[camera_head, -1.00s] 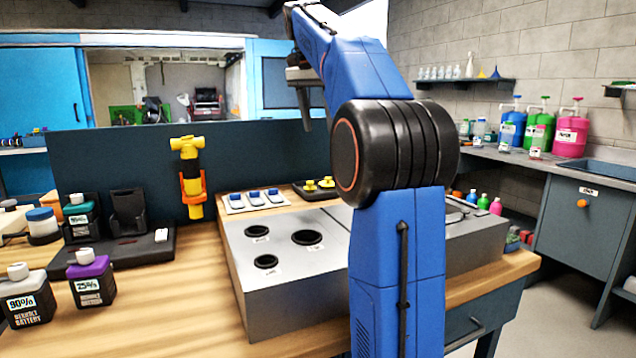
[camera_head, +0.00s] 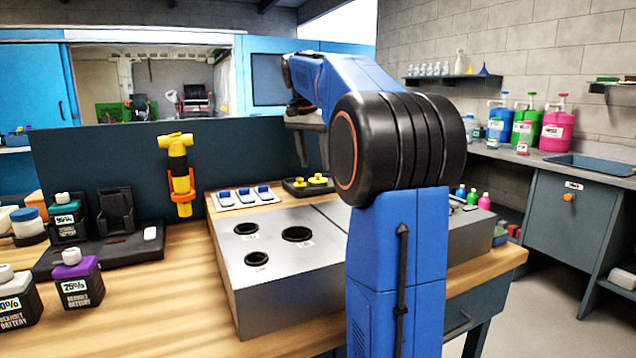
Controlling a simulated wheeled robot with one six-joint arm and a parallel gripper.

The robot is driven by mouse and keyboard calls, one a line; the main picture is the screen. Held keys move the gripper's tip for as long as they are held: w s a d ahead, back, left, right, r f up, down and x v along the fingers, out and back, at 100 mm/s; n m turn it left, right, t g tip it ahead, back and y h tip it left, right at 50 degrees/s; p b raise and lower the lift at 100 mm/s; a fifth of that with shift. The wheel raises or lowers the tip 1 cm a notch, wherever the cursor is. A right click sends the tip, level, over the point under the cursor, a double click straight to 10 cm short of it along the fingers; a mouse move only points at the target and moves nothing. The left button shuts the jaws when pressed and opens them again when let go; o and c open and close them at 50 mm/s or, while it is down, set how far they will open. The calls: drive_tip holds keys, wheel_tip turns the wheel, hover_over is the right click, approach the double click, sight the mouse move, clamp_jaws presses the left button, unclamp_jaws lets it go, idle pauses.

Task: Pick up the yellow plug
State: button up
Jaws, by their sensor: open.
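Two small yellow plugs stand side by side on a dark tray (camera_head: 290,192) at the back of the workbench: a left yellow plug (camera_head: 299,182) and a right yellow plug (camera_head: 317,179). My gripper (camera_head: 304,155) hangs above and slightly behind or over them, fingers pointing down. It is open and empty, apart from both plugs. My arm's black joint hides part of the gripper's right side.
A grey metal box (camera_head: 290,280) with round black-rimmed holes fills the bench in front of the tray. Several blue-topped pieces (camera_head: 245,195) sit left of the plugs. A yellow flashlight-like tool (camera_head: 180,175) hangs on the dark panel. Battery bottles (camera_head: 78,280) stand at left.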

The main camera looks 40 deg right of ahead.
sight(318, 179)
drive_tip(key=shift+d+x, duration=0.2)
drive_tip(key=shift+x, duration=2.1)
drive_tip(key=shift+w, duration=0.15)
drive_tip(key=shift+c, duration=0.7)
drive_tip(key=c, duration=0.5)
drive_tip(key=shift+c, duration=0.2)
